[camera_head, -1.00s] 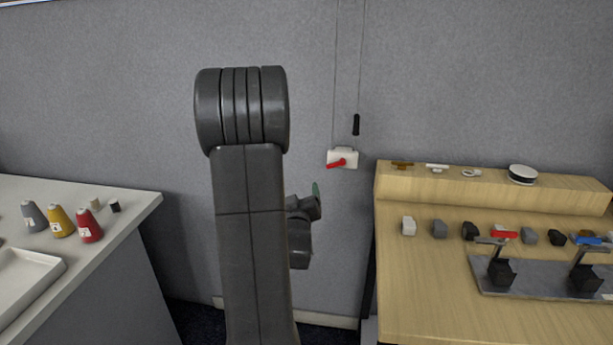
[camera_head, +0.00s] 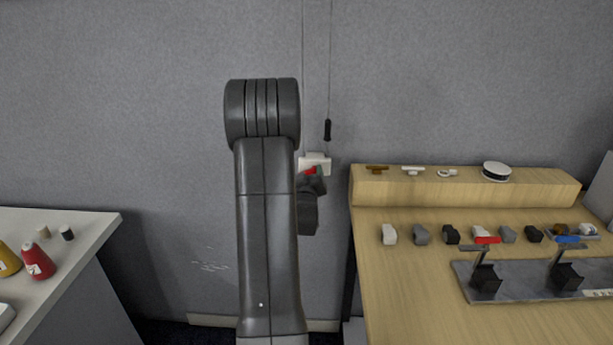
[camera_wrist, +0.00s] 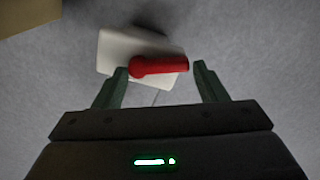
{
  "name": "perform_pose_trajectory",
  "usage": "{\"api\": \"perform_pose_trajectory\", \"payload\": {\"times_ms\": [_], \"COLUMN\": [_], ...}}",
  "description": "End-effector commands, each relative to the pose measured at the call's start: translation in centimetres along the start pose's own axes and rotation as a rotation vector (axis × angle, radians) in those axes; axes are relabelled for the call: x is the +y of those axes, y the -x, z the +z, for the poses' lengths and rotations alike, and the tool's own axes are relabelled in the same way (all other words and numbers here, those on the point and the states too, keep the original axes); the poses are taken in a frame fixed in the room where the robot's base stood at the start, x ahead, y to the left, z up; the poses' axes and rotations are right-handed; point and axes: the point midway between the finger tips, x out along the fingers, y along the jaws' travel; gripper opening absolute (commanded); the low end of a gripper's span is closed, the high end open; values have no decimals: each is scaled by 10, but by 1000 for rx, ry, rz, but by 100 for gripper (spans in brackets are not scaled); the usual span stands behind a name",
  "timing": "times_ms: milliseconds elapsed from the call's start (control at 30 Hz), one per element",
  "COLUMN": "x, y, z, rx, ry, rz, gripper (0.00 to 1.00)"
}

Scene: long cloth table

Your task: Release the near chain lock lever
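The red lever (camera_wrist: 160,66) sits on a white chain lock box (camera_wrist: 117,46) fixed to the grey wall. In the wrist view the lever lies nearly level, its round pivot end at left. My gripper (camera_wrist: 163,75) is open, its two green fingers apart with the lever showing between and just beyond them. I cannot tell whether a finger touches it. In the head view the white box (camera_head: 316,160) and the red lever (camera_head: 310,170) are partly hidden behind my arm, and the fingers are hidden.
Two thin chains run up the wall, one with a black handle (camera_head: 327,130). A wooden table (camera_head: 420,290) with a raised shelf (camera_head: 460,190) and several small parts stands at right. A white table (camera_head: 85,235) with a red cone (camera_head: 38,262) stands at left.

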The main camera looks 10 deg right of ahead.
Motion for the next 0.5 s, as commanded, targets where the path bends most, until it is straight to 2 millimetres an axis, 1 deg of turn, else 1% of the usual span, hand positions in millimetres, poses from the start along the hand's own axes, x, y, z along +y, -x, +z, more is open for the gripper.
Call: {"api": "perform_pose_trajectory", "payload": {"times_ms": [33, 133, 167, 367, 500], "x": [0, 0, 0, -1, -1], "y": [0, 0, 0, 0, 0], "z": [0, 0, 0, 2, 2], "rx": [0, 0, 0, 2, 4], "ry": [0, 0, 0, -28, -101], "rz": [0, 0, 0, 1, 1], "gripper": [56, 36, 34, 34, 34]}}
